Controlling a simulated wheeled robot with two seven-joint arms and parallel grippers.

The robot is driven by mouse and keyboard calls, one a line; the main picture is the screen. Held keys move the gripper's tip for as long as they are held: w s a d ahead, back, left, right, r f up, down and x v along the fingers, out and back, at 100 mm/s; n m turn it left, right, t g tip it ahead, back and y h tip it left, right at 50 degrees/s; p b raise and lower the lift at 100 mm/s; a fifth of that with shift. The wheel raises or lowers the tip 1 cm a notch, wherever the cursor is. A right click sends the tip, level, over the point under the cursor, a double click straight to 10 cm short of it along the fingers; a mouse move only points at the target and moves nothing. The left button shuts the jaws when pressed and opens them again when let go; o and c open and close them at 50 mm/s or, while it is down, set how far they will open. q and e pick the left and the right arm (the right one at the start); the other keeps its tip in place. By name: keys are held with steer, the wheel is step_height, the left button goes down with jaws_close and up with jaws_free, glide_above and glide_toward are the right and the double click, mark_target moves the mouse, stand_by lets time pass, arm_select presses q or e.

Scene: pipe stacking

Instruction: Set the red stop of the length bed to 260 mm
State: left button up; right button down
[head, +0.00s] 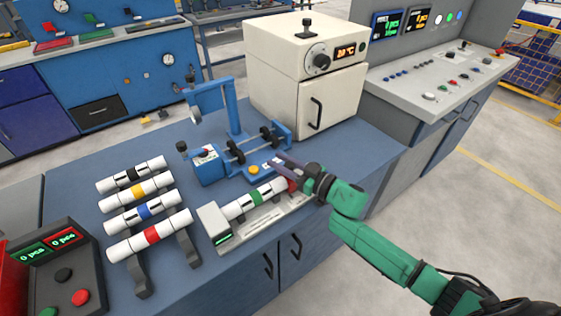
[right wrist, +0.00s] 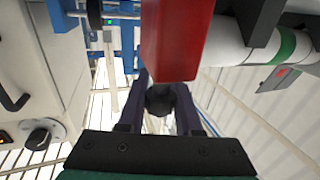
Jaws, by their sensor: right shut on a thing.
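The length bed (head: 262,224) is a pale tray on the bench's front edge, with a small green display (head: 222,238) at its left end. A white pipe with a green band (head: 254,199) lies in it; the band also shows in the right wrist view (right wrist: 287,46). The red stop (head: 293,185) is at the bed's right end, partly hidden by my right gripper (head: 290,174). In the right wrist view the red stop (right wrist: 178,40) fills the upper middle, at the fingers. My right gripper is shut on it. The millimetre reading is too small to tell. My left gripper is out of view.
A blue fixture with rollers (head: 250,150) stands just behind the bed. A cream oven (head: 305,70) is behind that. A rack with several banded white pipes (head: 148,235) is at left, beside a counter box (head: 60,265). The floor at right is clear.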

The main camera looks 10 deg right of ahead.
stand_by(0.9)
steer(key=w+d, duration=0.1)
steer(key=d, duration=0.3)
steer(key=w+d+b, duration=0.1)
steer(key=d, duration=0.1)
steer(key=shift+w+d, duration=0.35)
steer(key=shift+d, duration=0.05)
steer(key=shift+a+r, duration=0.1)
steer(key=c, duration=1)
jaws_free()
steer(key=o, duration=0.4)
steer(key=shift+d, duration=0.2)
steer(key=shift+s, duration=0.1)
